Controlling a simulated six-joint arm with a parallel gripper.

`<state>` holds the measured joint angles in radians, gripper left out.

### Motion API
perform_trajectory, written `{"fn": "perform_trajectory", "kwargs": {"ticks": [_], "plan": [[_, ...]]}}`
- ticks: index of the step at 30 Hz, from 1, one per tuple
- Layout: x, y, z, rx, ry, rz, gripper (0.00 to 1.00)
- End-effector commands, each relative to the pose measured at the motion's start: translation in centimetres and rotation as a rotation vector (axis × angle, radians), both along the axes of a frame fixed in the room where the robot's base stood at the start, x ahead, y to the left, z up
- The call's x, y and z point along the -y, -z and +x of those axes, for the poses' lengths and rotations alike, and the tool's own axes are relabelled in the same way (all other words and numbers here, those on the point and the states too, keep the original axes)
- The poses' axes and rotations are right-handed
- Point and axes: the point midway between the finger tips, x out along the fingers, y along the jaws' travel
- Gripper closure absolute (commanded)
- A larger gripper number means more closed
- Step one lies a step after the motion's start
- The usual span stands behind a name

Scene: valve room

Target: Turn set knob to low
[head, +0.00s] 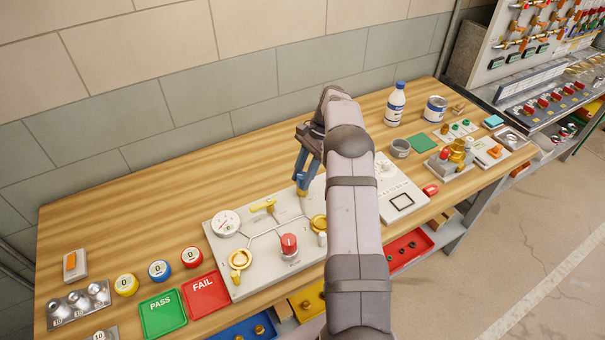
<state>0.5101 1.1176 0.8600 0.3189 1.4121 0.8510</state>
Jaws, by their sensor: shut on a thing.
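A pale valve panel (222,248) lies on the wooden bench in the head view. It carries a round gauge (226,223), a yellow lever (265,206), brass wheels (240,259) and a red knob (289,243). My gripper (302,188) points down at the panel's upper edge, behind and right of the red knob and apart from it. Its fingers are shut on a small yellow part (302,193), mostly hidden by them. I cannot tell if this is the set knob, and no low mark is readable. My arm hides the panel's right side.
Green PASS (162,314) and red FAIL (206,295) trays lie left of the panel. A white bottle (395,103), a can (435,108) and a grey cup (400,148) stand to the right. The bench behind the panel is clear up to the wall.

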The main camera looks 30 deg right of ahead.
Motion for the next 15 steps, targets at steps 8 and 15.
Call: {"fn": "perform_trajectory", "kwargs": {"ticks": [8,15], "plan": [[-0.07,-0.06,0.08,0.001,-0.24,0.0,0.95],[-0.05,-0.07,0.06,0.002,-0.352,0.0,0.95]]}}
